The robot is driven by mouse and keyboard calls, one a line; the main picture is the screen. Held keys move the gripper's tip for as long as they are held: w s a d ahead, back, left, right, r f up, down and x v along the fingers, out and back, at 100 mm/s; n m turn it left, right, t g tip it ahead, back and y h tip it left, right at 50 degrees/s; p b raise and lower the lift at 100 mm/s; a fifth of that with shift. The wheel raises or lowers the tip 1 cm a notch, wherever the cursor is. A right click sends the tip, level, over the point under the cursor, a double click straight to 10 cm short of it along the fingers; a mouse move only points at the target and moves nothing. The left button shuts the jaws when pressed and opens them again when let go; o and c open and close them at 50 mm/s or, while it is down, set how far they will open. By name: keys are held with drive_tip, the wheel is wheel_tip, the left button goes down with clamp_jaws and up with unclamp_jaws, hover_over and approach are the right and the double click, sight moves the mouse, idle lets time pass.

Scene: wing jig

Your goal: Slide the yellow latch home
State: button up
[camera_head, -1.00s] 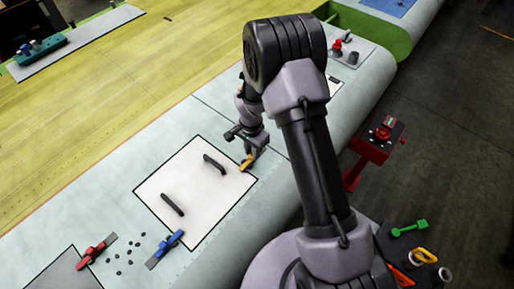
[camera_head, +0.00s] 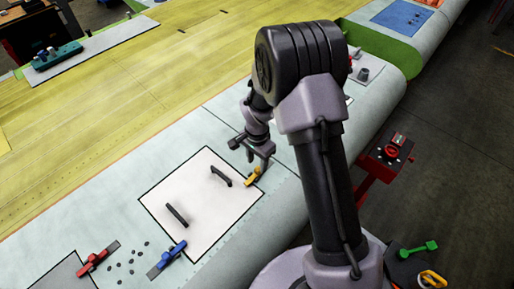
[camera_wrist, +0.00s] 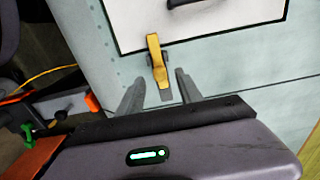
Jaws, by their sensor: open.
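The yellow latch (camera_head: 253,175) sits at the right corner of the white panel (camera_head: 205,235), on the pale wing skin. In the wrist view the yellow latch (camera_wrist: 157,60) lies across the panel's dark edge line, its wide end over the panel and its narrow end pointing toward my gripper. My gripper (camera_wrist: 157,85) is open, with one grey finger on each side of the latch's lower end. I cannot tell whether either finger touches it. In the head view my gripper (camera_head: 257,165) is at the latch and partly covers it.
A red stand (camera_head: 385,155) is on the floor at right.

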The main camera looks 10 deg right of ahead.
sight(257, 170)
wheel_tip(257, 170, up, 14)
drive_tip(key=shift+r, duration=0.15)
drive_tip(key=s+f+n+t+b, duration=0.2)
drive_tip(key=s+f+b, duration=0.2)
drive_tip(key=s+b, duration=0.3)
drive_tip(key=s+f+n+t+y+b, duration=0.1)
drive_tip(key=s+f+b, duration=0.3)
drive_tip(key=s+b, duration=0.4)
drive_tip(key=s+f+n+t+y+b, duration=0.1)
drive_tip(key=s+f+n+t+b, duration=0.1)
drive_tip(key=s+b, duration=0.6)
wheel_tip(257, 170, down, 3)
drive_tip(key=n+b, duration=0.1)
drive_tip(key=b, duration=0.6)
drive_tip(key=shift+a+r+t, duration=0.15)
drive_tip(key=shift+a+t, duration=0.15)
drive_tip(key=shift+t, duration=0.1)
